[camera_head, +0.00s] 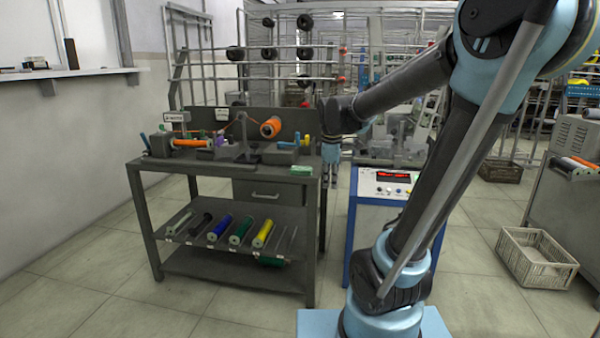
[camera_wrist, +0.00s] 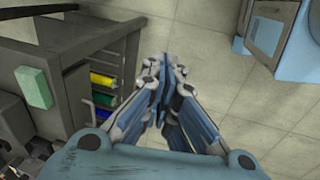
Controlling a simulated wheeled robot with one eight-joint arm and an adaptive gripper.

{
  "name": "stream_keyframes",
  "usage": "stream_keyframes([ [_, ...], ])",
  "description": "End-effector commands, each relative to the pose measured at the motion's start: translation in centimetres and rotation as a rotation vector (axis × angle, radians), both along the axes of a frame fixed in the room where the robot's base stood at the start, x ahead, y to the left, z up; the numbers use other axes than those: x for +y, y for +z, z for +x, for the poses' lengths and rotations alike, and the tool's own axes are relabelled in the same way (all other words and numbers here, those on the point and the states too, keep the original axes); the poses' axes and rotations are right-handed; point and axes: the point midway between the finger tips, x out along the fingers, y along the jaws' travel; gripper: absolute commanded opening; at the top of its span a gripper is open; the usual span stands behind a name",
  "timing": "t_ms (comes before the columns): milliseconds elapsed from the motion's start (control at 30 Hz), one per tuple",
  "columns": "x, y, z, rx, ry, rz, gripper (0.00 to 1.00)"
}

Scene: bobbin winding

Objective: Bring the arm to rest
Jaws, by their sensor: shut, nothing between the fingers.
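My gripper (camera_head: 328,180) hangs pointing down in the head view, in front of the gap between the dark workbench (camera_head: 225,178) and the blue-framed control stand (camera_head: 385,187). In the wrist view my gripper (camera_wrist: 163,68) has its fingers together with nothing between them. Below its tips I see pale floor tiles (camera_wrist: 215,85). The gripper appears apart from the bench and the stand. My arm rises from its base at the lower right, bends at the top and reaches left and down to the gripper.
The bench carries winding gear with an orange bobbin (camera_head: 270,127) and a green box (camera_head: 301,170). Its lower shelf holds several coloured bobbins. A white crate (camera_head: 537,258) stands on the floor at right, beside a grey cabinet (camera_head: 568,180). The front left floor is clear.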

Motion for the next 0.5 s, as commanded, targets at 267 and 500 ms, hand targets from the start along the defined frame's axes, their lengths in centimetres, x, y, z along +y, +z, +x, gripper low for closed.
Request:
stream_keyframes([
  [267,-4.4,-2.3,-7.1,-0.006,-0.405,0.086,0.0],
  [500,-7.0,-5.3,-12.8,-0.01,-0.757,0.162,0.0],
])
